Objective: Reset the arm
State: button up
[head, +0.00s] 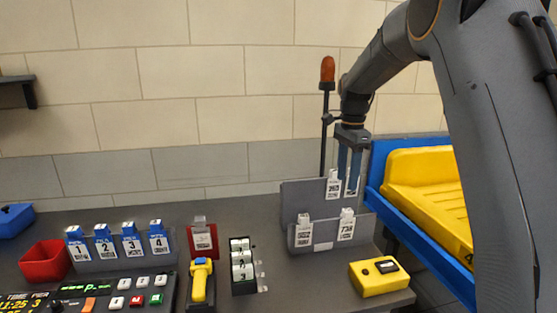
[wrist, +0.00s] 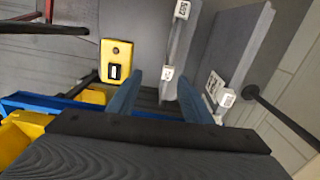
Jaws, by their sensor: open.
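My gripper (head: 349,184) hangs fingers-down from my arm above the rear step of a grey two-step rack (head: 285,205). Its two blue-grey fingers are apart, with nothing seen held between them. They also show apart in the wrist view (wrist: 160,76), with a small white-capped item (wrist: 167,73) beyond and between the tips. A white labelled bottle (head: 333,186) stands in the rear step, just left of the fingers in the head view. Whether the fingers touch it, I cannot tell. Two more labelled bottles, one left (head: 304,232) and one right (head: 346,226), stand in the front step.
A dark pole with an orange beacon (head: 327,70) rises close left of my gripper. A blue-framed conveyor (head: 420,250) carrying a yellow tray (head: 420,165) is at right. A yellow box (head: 378,279) sits at the table's front right. Numbered blue-capped containers (head: 104,242) and a red bin (head: 45,262) are at left.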

jog(key=s+f+n, duration=0.4)
jog(key=s+n, duration=0.1)
jog(key=s, duration=0.6)
jog(key=s+f+n, duration=0.5)
jog(key=s, duration=0.6)
jog(key=s+a+f+n+t, duration=0.1)
jog(key=s+f+n, duration=0.3)
jog(key=s, duration=0.7)
jog(key=shift+f+n, duration=0.15)
jog(key=shift+n, duration=0.45)
